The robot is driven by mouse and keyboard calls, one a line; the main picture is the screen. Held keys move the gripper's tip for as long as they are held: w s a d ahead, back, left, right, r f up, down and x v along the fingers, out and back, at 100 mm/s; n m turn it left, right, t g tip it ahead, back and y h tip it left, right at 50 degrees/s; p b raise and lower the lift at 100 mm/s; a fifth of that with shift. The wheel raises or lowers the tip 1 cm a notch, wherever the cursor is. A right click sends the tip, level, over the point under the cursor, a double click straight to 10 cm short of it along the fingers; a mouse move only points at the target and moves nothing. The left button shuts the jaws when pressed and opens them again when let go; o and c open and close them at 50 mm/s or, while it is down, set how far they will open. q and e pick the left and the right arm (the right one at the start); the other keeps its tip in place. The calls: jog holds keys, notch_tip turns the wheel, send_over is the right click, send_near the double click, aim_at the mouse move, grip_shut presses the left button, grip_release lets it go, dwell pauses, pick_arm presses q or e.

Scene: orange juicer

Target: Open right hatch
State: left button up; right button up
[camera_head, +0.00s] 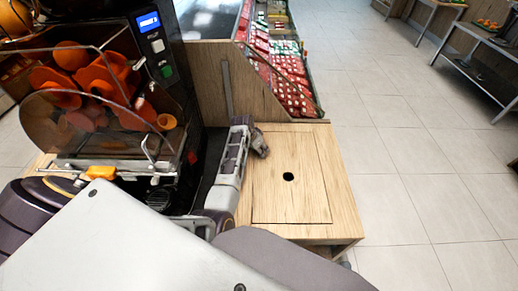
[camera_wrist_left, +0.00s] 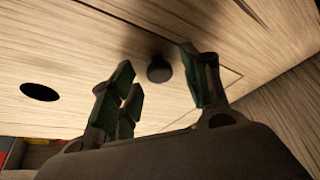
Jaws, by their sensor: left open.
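The hatch (camera_head: 305,195) is a flat, light-wood panel set into the counter top, with a thin seam around it and a black round hole near its middle. It is closed, level with the counter. My left gripper (camera_head: 260,143) is at its far left part. In the left wrist view the hatch (camera_wrist_left: 95,65) fills much of the picture. A dark round knob (camera_wrist_left: 159,70) shows near a corner of the seam, between the spread fingers of my left gripper (camera_wrist_left: 158,88). I cannot tell whether the fingers touch it. In the head view the knob is hidden. My right gripper is out of view.
The orange juicer (camera_head: 180,85) with orange peels behind a clear cover stands left of the hatch. A wooden side panel (camera_head: 205,85) and a shelf of red packages (camera_head: 290,85) rise behind it. The tiled floor (camera_head: 410,170) to the right is clear.

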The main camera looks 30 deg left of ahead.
pick_arm(q)
jog(key=shift+c, duration=0.4)
grip_shut()
jog(key=shift+r, duration=0.15)
